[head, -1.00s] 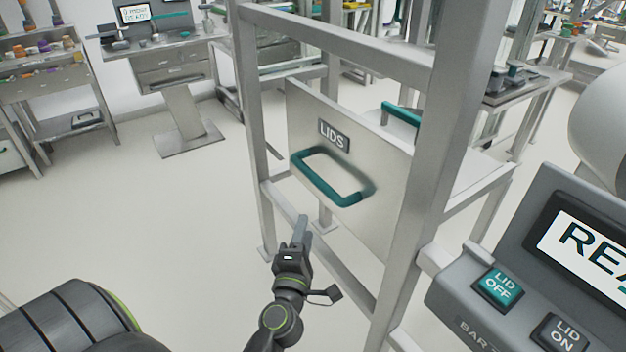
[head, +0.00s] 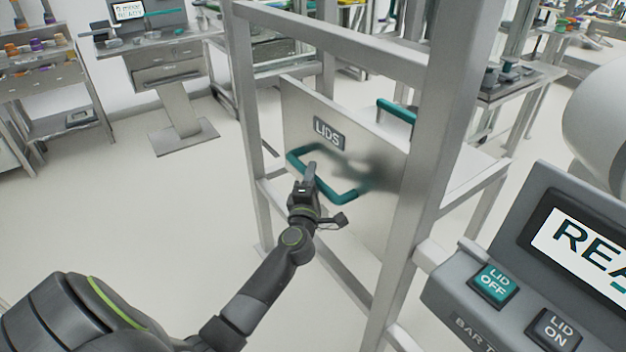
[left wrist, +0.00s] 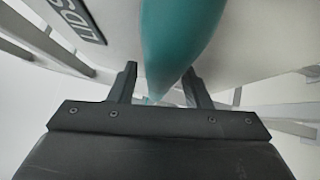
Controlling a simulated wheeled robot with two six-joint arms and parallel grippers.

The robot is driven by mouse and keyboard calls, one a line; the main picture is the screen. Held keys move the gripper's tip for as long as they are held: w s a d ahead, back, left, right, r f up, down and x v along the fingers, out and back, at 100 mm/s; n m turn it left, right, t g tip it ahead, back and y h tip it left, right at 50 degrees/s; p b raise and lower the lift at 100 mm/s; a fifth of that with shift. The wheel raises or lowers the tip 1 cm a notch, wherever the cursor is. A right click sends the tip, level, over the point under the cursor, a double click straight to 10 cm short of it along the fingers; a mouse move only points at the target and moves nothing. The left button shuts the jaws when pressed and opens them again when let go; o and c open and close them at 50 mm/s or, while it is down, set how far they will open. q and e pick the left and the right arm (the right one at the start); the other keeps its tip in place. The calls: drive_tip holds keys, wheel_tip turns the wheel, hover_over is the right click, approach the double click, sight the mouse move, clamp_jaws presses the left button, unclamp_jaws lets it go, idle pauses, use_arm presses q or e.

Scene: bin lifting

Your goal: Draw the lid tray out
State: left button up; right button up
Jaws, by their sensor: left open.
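The lid tray (head: 300,115) is a pale metal drawer with a "LIDS" label, set in a grey metal frame. Its front carries a teal loop handle (head: 345,199). My left gripper (head: 311,172) is at the handle's front bar in the head view and hides part of it. In the left wrist view the open fingers (left wrist: 160,88) stand one on each side of the teal handle (left wrist: 178,40). I cannot tell whether they touch it. My right gripper is not in view.
A frame post (head: 425,170) stands right of the tray front. A console (head: 480,270) with "LID OFF" and "LID ON" buttons is at the lower right. A second teal handle (head: 396,108) shows behind the tray front. The floor (head: 180,215) to the left is clear.

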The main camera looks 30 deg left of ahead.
use_arm(q)
drive_tip(key=shift+c, duration=0.3)
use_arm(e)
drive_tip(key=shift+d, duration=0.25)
use_arm(q)
clamp_jaws()
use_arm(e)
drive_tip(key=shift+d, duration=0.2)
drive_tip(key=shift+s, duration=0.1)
